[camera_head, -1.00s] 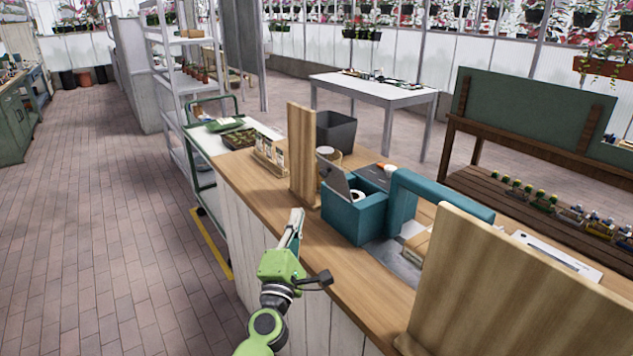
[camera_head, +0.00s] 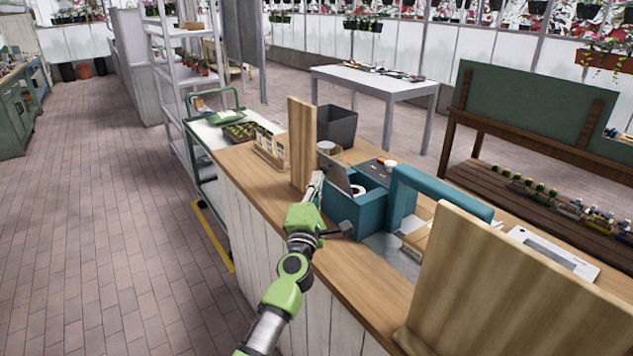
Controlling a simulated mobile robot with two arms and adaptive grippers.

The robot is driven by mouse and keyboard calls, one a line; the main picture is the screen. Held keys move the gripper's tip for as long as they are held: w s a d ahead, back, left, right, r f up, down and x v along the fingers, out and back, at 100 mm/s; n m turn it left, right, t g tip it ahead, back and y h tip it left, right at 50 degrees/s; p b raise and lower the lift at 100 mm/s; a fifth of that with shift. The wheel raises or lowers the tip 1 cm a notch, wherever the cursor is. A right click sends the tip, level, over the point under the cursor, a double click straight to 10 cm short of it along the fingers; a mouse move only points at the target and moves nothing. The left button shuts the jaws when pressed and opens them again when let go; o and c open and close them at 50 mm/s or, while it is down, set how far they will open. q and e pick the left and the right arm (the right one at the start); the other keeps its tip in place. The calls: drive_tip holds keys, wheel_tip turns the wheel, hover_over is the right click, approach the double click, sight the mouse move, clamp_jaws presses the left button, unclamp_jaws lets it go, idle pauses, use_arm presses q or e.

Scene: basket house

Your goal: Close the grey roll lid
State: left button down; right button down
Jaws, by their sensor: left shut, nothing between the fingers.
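The grey roll lid (camera_head: 332,171) stands tilted up and open on the teal box (camera_head: 370,214) on the wooden counter. A white roll (camera_head: 358,190) shows inside the box. My left gripper (camera_head: 316,182) is shut and empty, with its fingertips at the left side of the lid in the picture. I cannot tell whether they touch the lid. My green left wrist covers part of the counter and the box's near left corner. My right gripper is not in view.
An upright wooden board (camera_head: 302,142) stands just behind my left gripper. A larger wooden panel (camera_head: 495,285) stands at the near right. A dark grey bin (camera_head: 337,126) is behind the box. A teal arch (camera_head: 440,192) rises to its right.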

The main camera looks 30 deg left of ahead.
use_arm(q)
drive_tip(key=shift+r, duration=0.1)
drive_tip(key=shift+w+d+r+m+h+p, duration=0.1)
drive_tip(key=shift+r+m+h+p, duration=0.2)
drive_tip(key=shift+p, duration=0.5)
